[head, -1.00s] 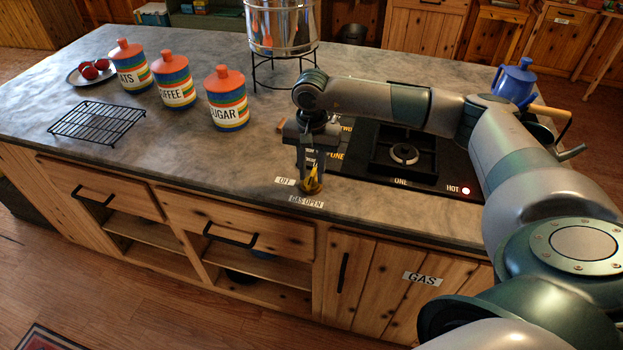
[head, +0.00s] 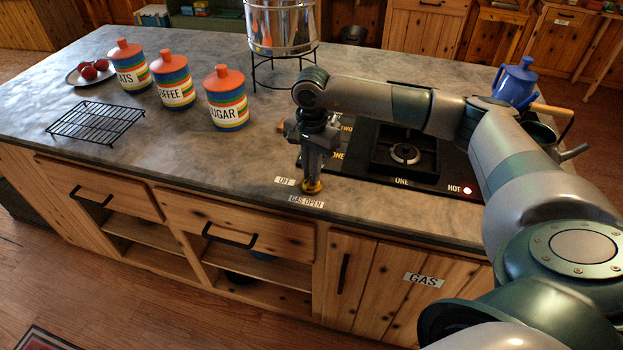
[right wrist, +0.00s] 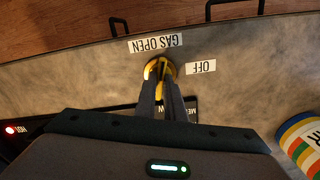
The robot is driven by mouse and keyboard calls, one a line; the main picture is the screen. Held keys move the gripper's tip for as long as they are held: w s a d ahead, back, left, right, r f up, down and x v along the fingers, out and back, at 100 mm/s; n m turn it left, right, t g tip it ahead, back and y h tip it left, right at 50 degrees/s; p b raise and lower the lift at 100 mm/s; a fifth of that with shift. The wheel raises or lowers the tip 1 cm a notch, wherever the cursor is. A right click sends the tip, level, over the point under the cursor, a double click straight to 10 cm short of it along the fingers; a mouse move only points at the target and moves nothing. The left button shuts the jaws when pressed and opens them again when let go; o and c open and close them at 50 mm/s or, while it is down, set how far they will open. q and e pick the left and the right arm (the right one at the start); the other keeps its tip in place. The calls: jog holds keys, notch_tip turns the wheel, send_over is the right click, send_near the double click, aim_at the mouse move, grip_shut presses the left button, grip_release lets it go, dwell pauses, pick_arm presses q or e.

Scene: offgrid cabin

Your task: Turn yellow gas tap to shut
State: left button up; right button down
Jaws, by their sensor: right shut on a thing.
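The yellow gas tap (head: 314,189) stands on the counter near its front edge, beside the "OFF" label (head: 284,181) and the "GAS OPEN" label (head: 306,202). My right gripper (head: 311,182) points down over the tap, and its fingers hide most of the handle in the head view. In the right wrist view the fingers (right wrist: 162,78) are closed on the yellow handle (right wrist: 162,65). There the "GAS OPEN" label (right wrist: 155,43) lies just beyond the tap and the "OFF" label (right wrist: 201,67) to its right. My left gripper is not in view.
The black stove (head: 425,178) with its burner is right of the tap. Striped canisters (head: 228,110), a wire rack (head: 97,122) and a metal pot (head: 283,25) on a stand are farther back. A blue kettle (head: 515,85) is at the right. The counter left of the tap is clear.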

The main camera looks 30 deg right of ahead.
jog(key=shift+m+b, duration=0.35)
jog(key=shift+m, duration=1.35)
